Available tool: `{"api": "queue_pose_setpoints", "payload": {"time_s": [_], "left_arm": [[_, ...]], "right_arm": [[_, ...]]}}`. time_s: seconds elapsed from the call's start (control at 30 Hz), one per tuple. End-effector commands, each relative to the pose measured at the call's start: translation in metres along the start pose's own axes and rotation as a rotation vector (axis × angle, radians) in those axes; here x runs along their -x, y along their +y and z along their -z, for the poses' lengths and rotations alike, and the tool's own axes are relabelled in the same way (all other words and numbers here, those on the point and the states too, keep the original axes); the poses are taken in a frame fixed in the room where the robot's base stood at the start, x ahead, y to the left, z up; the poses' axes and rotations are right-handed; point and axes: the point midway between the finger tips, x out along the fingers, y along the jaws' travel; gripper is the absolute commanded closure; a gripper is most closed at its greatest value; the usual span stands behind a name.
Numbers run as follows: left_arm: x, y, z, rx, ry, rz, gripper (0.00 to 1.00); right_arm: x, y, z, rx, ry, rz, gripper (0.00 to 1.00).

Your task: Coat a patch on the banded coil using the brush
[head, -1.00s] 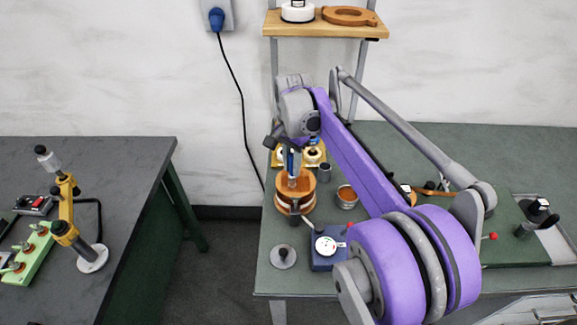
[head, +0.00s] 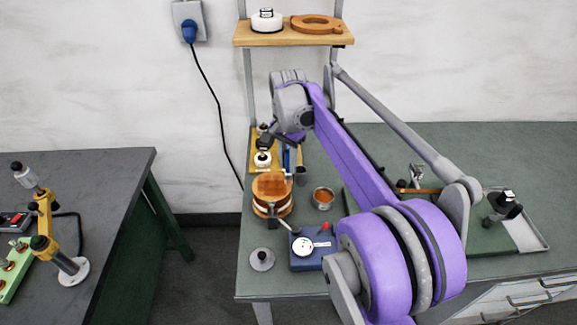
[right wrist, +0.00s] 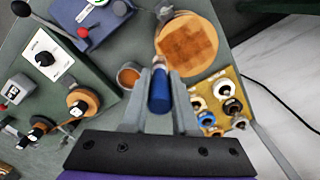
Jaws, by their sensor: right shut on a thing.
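The banded coil (head: 272,205) stands upright near the left edge of the green-topped bench, a copper-brown cylinder with a pale band. In the right wrist view its round top (right wrist: 187,43) shows a darker, squarish brown area. My right gripper (right wrist: 160,92) is shut on the blue handle of the brush (right wrist: 159,96). In the head view the brush (head: 286,156) is partly hidden by my arm and appears just behind and right of the coil, apart from its top. The brush's bristles are not clearly seen. My left gripper is not in view.
A small cup with brown contents (head: 323,199) stands right of the coil. A blue box with a dial (head: 305,263) and a grey disc (head: 262,262) are in front. A yellow tray (right wrist: 238,82) holds several spools. A dark table (head: 110,185) stands at left.

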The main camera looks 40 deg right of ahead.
Motion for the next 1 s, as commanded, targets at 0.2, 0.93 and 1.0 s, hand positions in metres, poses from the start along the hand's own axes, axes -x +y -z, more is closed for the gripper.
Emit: {"api": "queue_pose_setpoints", "payload": {"time_s": [0.2,0.93,1.0], "left_arm": [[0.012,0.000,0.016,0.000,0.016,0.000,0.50],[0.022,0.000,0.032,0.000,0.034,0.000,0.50],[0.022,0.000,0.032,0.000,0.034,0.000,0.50]], "right_arm": [[0.024,-0.003,0.003,0.004,0.001,0.003,1.00],[0.047,-0.005,0.006,0.010,0.000,-0.001,1.00],[0.047,-0.005,0.006,0.010,0.000,0.000,1.00]]}}
